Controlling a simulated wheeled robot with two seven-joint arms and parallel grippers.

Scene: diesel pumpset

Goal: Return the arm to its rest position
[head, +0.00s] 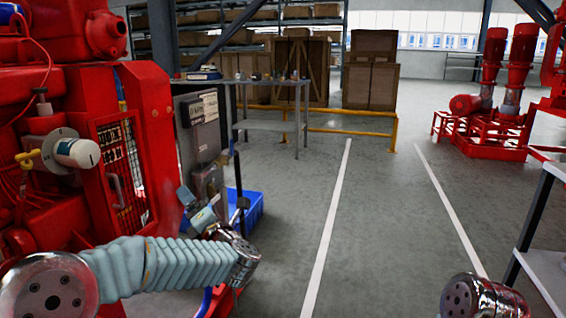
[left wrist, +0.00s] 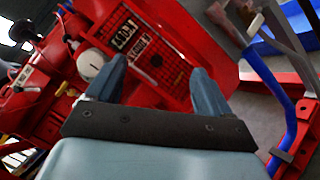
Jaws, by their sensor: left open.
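My left arm, in a pale blue ribbed sleeve, reaches in from the left of the head view and bends at a metal joint in front of the red engine (head: 60,110). In the left wrist view my left gripper (left wrist: 156,84) has its two blue fingers apart with nothing between them. The engine, with its grille and white round cap, shows behind the fingers; the cap also shows in the head view (head: 78,153). The gripper appears apart from the engine. Only a metal joint of my right arm shows at the bottom right of the head view; its gripper is out of view.
A grey control panel (head: 201,128) and a blue bin (head: 250,212) stand just beyond the left gripper. A metal table (head: 268,125), yellow rail (head: 350,131) and wooden crates (head: 371,85) stand farther back. Grey shelving (head: 545,262) is at right. The middle floor is clear.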

